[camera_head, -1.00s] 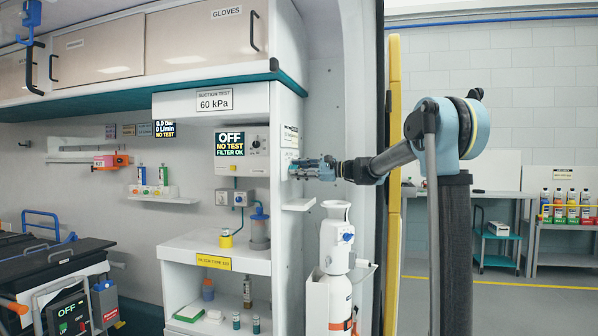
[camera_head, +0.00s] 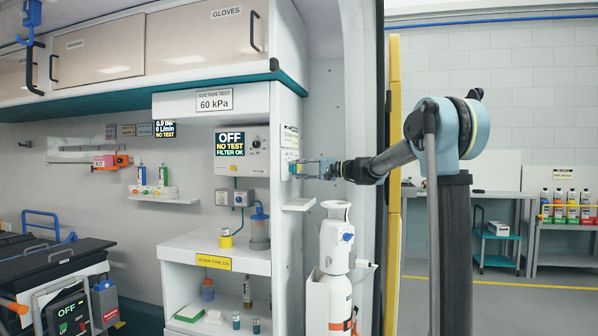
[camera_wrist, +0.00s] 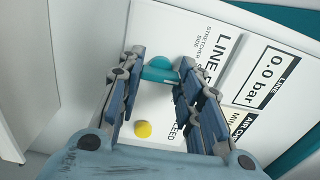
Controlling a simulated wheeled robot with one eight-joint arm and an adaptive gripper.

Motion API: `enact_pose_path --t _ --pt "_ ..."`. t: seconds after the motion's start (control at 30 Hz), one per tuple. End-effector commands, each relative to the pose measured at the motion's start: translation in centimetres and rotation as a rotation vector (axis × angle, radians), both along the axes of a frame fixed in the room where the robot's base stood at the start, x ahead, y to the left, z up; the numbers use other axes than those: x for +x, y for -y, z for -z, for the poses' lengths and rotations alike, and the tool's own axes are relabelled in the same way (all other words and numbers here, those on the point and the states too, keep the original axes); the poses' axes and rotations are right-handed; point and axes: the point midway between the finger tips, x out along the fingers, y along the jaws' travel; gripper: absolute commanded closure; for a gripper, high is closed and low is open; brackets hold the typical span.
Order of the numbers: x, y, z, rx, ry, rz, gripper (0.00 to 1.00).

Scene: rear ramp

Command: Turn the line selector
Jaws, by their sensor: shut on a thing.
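The line selector (camera_wrist: 160,70) is a small teal knob on a white panel labelled "LINE" and "STRETCHER SIDE". In the wrist view my gripper (camera_wrist: 162,66) has one blue finger on each side of this knob and is shut on it. The fingers hide part of the knob and some lettering. In the head view my gripper (camera_head: 297,168) reaches left to the side wall of the cabinet.
A yellow button (camera_wrist: 143,129) sits close below the knob, between my fingers. A display (camera_wrist: 264,78) reads 0.0 bar. In the head view a small white shelf (camera_head: 299,204) and a white bottle unit (camera_head: 336,240) stand below my gripper.

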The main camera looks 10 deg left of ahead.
Motion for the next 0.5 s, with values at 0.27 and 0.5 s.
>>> enact_pose_path --t 0.27,0.5 --pt "0.19 0.06 -0.13 -0.03 0.257 0.005 0.91" --pt "0.2 0.08 -0.11 -0.057 0.47 0.005 0.91"
